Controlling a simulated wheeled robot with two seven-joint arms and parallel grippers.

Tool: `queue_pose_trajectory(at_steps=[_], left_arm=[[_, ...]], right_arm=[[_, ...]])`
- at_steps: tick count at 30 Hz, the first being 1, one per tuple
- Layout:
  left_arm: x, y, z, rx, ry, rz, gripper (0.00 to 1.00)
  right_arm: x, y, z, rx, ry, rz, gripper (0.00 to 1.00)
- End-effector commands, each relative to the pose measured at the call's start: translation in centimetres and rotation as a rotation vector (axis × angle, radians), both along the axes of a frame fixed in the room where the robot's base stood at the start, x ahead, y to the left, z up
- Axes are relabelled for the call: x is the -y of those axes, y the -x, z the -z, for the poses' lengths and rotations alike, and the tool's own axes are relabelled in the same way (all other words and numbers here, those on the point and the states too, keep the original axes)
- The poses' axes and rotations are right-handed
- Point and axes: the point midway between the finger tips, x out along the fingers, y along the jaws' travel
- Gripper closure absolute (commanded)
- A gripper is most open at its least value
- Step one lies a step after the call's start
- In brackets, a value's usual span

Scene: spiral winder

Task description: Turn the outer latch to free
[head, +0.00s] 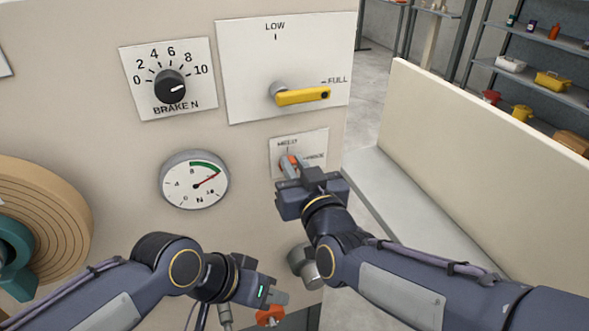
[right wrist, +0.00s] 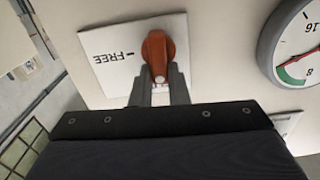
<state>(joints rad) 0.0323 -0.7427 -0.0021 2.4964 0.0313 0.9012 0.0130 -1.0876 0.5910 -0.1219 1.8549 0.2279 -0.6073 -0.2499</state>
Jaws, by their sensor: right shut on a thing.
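The outer latch is an orange-red lever (head: 289,162) on a small white plate (head: 315,142) marked HELD at the top and FREE at the right. It also shows in the right wrist view (right wrist: 157,52), where its tip points away from the side of the FREE mark, roughly at HELD. My right gripper (right wrist: 160,86) is shut on the latch's tip; in the head view it partly covers the plate (head: 291,170). My left gripper (head: 277,298) is low in the head view beside another orange-red part (head: 270,316). I cannot tell whether its fingers are apart or touch that part.
Above the plate is a yellow lever (head: 302,97) pointing at FULL. A black brake knob (head: 170,86) and a round gauge (head: 195,180) are to the left, with a spiral-wound roll (head: 62,215) at the far left. A cream barrier (head: 480,135) stands right.

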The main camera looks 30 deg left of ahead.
Motion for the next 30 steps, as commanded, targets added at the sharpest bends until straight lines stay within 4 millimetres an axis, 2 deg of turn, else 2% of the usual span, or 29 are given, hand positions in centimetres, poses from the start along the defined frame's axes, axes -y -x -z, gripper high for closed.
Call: queue_pose_trajectory(at_steps=[12,30], left_arm=[[0.0,0.0,4.9,0.0,0.0,0.0,0.64],[0.0,0.0,9.8,0.0,0.0,0.0,0.64]], right_arm=[[0.5,-0.5,0.6,-0.249,-0.218,0.002,1.0],[1.0,-1.1,1.2,-0.686,-0.586,0.001,1.0]])
